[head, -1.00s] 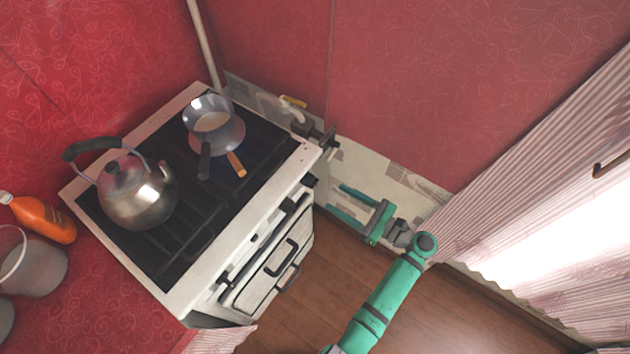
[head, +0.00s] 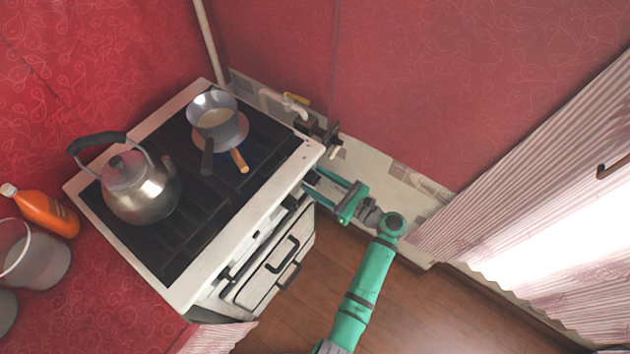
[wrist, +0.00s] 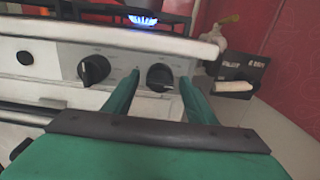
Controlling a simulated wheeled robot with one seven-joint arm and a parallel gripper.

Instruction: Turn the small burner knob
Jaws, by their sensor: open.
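The stove (head: 190,292) has a white front panel. The right knob sits between the two green fingertips of my gripper (wrist: 160,86). The fingers are open, one on each side of it; contact cannot be told. No label shows which knob is for the small burner. A blue flame (wrist: 143,20) burns above the panel. In the head view my gripper (head: 311,180) is at the stove's right front corner, and the knobs there are hidden or unclear.
A kettle (head: 140,187) and a saucepan (head: 213,113) stand on the stove top. An oven door with a handle (head: 275,258) is below the panel. Pipework (head: 290,103) and a valve with a pale lever (wrist: 234,87) are close on the right. The floor (head: 420,310) is clear.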

